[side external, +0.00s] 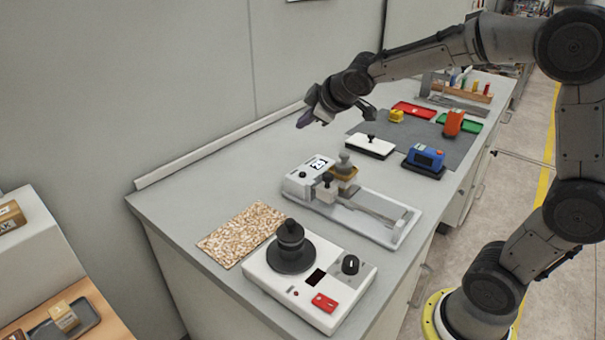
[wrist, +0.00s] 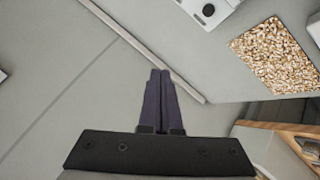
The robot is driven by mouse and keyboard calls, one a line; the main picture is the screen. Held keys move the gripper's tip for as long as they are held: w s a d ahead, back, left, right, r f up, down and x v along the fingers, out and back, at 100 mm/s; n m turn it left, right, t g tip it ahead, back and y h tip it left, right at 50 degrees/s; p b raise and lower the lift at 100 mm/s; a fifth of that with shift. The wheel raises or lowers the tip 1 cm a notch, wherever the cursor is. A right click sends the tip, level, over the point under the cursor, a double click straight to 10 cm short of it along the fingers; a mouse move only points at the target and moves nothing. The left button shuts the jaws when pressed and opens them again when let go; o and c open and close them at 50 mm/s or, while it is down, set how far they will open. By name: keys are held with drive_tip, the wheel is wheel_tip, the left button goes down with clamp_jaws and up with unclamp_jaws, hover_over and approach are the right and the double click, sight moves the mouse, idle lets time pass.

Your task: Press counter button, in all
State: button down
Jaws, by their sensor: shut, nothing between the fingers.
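The roller coater (side external: 385,222) lies mid-bench as a pale flat frame. At its left end is a white counter box (side external: 296,183) with a small lit display (side external: 318,163); its digits are too small to read surely. A small round black button (side external: 303,174) sits on the box's face. In the wrist view a white box corner with a black round button (wrist: 208,10) shows at the top edge. My gripper (side external: 301,124) is shut and empty, held in the air above the bench's back edge, behind and above the counter box. Its dark fingers (wrist: 160,72) touch each other and are clear of the button.
A speckled mat (side external: 240,235) and a white machine (side external: 325,265) with a black knob and red switch stand at the front. Behind the coater are a black-handled white block (side external: 370,148), a blue device (side external: 426,157), and red and green trays. A wall rail runs along the back edge.

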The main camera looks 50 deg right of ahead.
sight(303, 175)
drive_tip(key=shift+w+d+f+g, duration=0.1)
drive_tip(key=shift+d+f+g, duration=0.1)
drive_tip(key=shift+f, duration=0.4)
drive_tip(key=shift+d+f+g, duration=0.1)
drive_tip(key=shift+d+f, duration=0.1)
drive_tip(key=shift+f, duration=0.4)
drive_tip(key=shift+f, duration=4.4)
drive_tip(key=shift+f, duration=0.2)
drive_tip(key=shift+f, duration=0.2)
drive_tip(key=shift+f, duration=0.5)
drive_tip(key=shift+r, duration=0.85)
